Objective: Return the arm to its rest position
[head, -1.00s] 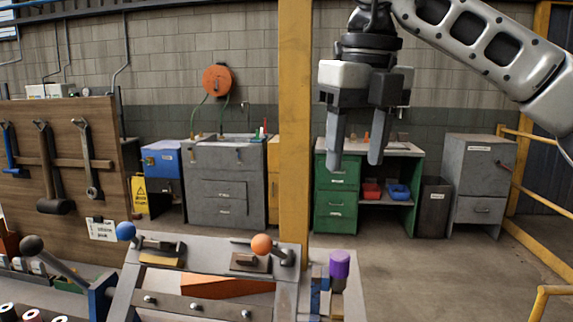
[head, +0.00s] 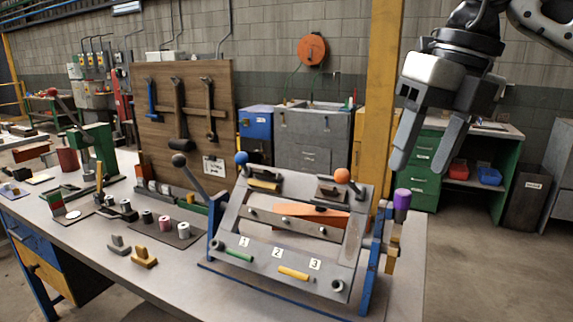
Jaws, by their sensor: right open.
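My right gripper (head: 425,150) hangs in the air at the upper right of the head view. Its two grey fingers point down and slightly left, apart, with nothing between them. Its arm (head: 545,22) comes in from the upper right corner. In the picture, the gripper lies right of the yellow post and in front of the green cabinet. My left gripper is out of view.
A workbench (head: 140,262) carries a sloped panel (head: 265,255) with levers, numbered slots and a purple-topped part (head: 402,200) at its right end. A yellow post (head: 383,80) stands behind it. Floor (head: 490,265) right of the bench is clear.

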